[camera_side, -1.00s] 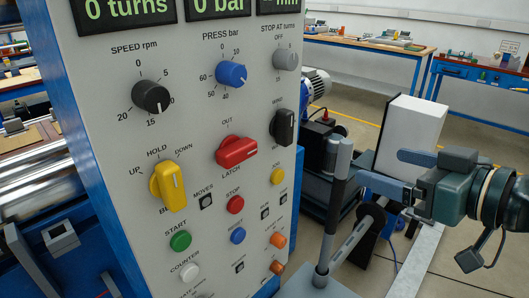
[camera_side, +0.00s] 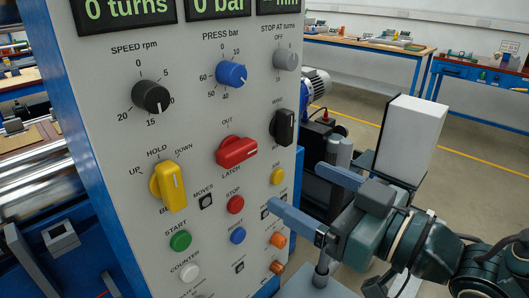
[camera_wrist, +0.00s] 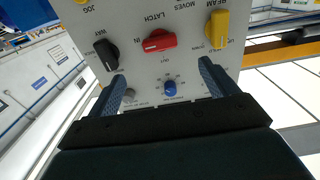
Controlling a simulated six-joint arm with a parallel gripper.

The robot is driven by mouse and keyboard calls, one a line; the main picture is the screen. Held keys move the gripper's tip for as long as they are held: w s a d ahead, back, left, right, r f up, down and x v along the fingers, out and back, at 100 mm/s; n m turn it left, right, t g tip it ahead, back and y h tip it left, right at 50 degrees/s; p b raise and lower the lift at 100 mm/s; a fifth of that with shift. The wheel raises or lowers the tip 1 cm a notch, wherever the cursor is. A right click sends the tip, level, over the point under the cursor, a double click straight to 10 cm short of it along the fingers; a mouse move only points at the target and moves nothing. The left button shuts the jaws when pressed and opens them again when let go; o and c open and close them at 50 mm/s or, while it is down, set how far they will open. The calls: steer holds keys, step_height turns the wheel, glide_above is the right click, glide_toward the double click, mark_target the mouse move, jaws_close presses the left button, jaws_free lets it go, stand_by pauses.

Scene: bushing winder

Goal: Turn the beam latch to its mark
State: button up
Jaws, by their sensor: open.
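The red latch knob (camera_side: 236,151) sits on the grey panel between the words OUT above and LATCH below. Its bar lies nearly level, with a pale line at its right end in the side view. In the wrist view the red knob (camera_wrist: 160,41) is upside down, with its pale line to the left near IN. My gripper (camera_side: 296,186) is open and empty, its two blue fingers apart, to the right of and lower than the red knob in the side view. In the wrist view my gripper (camera_wrist: 162,74) has the knob beyond and between its fingertips.
A yellow beam knob (camera_side: 168,186), a black knob (camera_side: 283,127) and a blue press knob (camera_side: 231,74) surround the red one. Push buttons such as the red stop button (camera_side: 235,205) lie below. A white box (camera_side: 411,135) stands behind my gripper.

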mark_target(244, 156)
steer(key=shift+x, duration=6.35)
steer(key=c, duration=1)
